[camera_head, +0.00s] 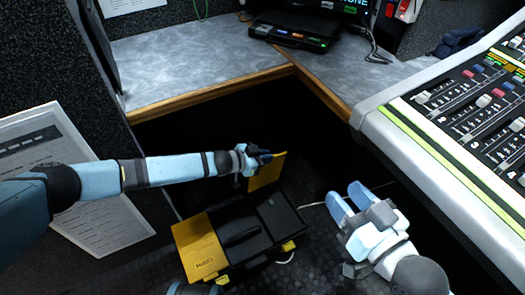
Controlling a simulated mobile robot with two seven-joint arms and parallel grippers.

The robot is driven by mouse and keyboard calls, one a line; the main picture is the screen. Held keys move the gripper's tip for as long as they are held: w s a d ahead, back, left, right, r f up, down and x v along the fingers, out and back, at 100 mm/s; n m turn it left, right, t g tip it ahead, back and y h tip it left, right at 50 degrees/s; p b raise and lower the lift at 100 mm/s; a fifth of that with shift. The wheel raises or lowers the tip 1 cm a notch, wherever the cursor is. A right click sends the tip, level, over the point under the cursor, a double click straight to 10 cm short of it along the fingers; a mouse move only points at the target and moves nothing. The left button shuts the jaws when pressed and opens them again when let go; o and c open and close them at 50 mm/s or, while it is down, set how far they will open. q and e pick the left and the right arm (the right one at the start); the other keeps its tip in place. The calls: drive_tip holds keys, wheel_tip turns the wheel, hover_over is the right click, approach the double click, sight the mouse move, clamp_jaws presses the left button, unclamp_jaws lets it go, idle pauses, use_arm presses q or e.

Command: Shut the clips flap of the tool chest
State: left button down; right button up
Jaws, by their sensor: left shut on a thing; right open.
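The tool chest (240,236) stands on the floor at the lower middle, black with yellow flaps. Its left yellow flap (199,246) lies flat over the left end and bears small lettering that I cannot read surely. A second yellow flap (264,175) stands raised at the chest's far right end, with the compartment by it uncovered. I see no lettering on it, so I cannot confirm that it is the clips flap. My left gripper (266,156) is shut on the top edge of this raised flap. My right gripper (347,199) is open and empty, right of the chest.
A mixing console (455,135) with faders fills the right side. A grey worktop (190,62) with a wooden edge runs behind, with a black device (295,32) on it. A dark partition with a paper sheet (95,215) stands at left. Thin cables lie near the chest.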

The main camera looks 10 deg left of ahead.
use_arm(q)
drive_tip(key=s+d+f+m+t+p, duration=0.1)
drive_tip(key=s+d+f, duration=0.1)
drive_tip(key=s, duration=0.3)
drive_tip(key=s+d+f+m+t+y+p, duration=0.1)
drive_tip(key=s+d+f+m, duration=0.1)
drive_tip(key=s+d+f, duration=0.1)
drive_tip(key=shift+s+d+f, duration=0.3)
drive_tip(key=shift+s+d, duration=0.55)
drive_tip(key=shift+s, duration=0.25)
use_arm(e)
drive_tip(key=shift+s+a+r+m+t, duration=0.1)
drive_tip(key=shift+s+r+m+t, duration=0.15)
drive_tip(key=shift+r, duration=0.3)
drive_tip(key=shift+s+a+r+m+t, duration=0.15)
drive_tip(key=shift+r+m, duration=0.2)
drive_tip(key=shift+r, duration=0.2)
use_arm(q)
drive_tip(key=c, duration=1.2)
unclamp_jaws()
drive_tip(key=shift+c, duration=0.2)
use_arm(e)
drive_tip(key=shift+d, duration=0.1)
